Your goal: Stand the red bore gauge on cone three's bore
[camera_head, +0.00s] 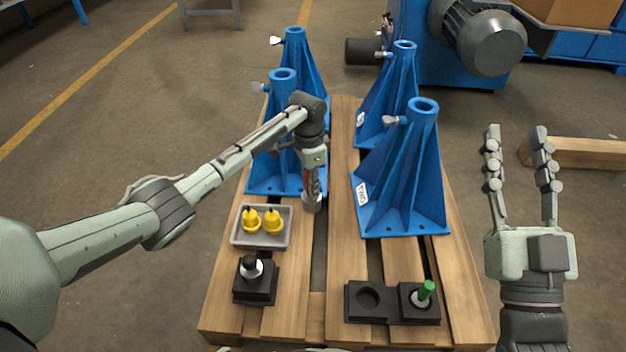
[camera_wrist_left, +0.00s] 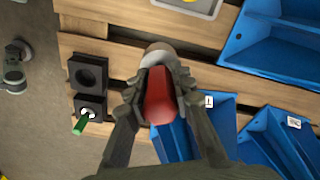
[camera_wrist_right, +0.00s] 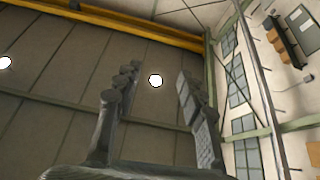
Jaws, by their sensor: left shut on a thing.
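The red bore gauge (camera_wrist_left: 159,97) is held between the fingers of my left gripper (camera_wrist_left: 158,92), its grey metal end (camera_wrist_left: 156,58) sticking out past the fingertips. In the head view my left gripper (camera_head: 312,180) points down with the gauge (camera_head: 312,200) low over the pallet, between the left and right blue cones and apart from every bore. Several blue cones with open round bores stand on the pallet: front right (camera_head: 406,180), back right (camera_head: 390,90), front left (camera_head: 268,150), back left (camera_head: 305,70). I cannot tell which is cone three. My right gripper (camera_head: 518,140) is open, empty, fingers up.
A grey tray (camera_head: 240,240) holds two yellow pieces (camera_head: 262,220). A black block (camera_head: 255,288) bears a black-topped piece. A black two-socket holder (camera_head: 367,310) has one empty socket and a green gauge (camera_head: 426,291) in the other. A blue machine (camera_head: 450,60) stands behind.

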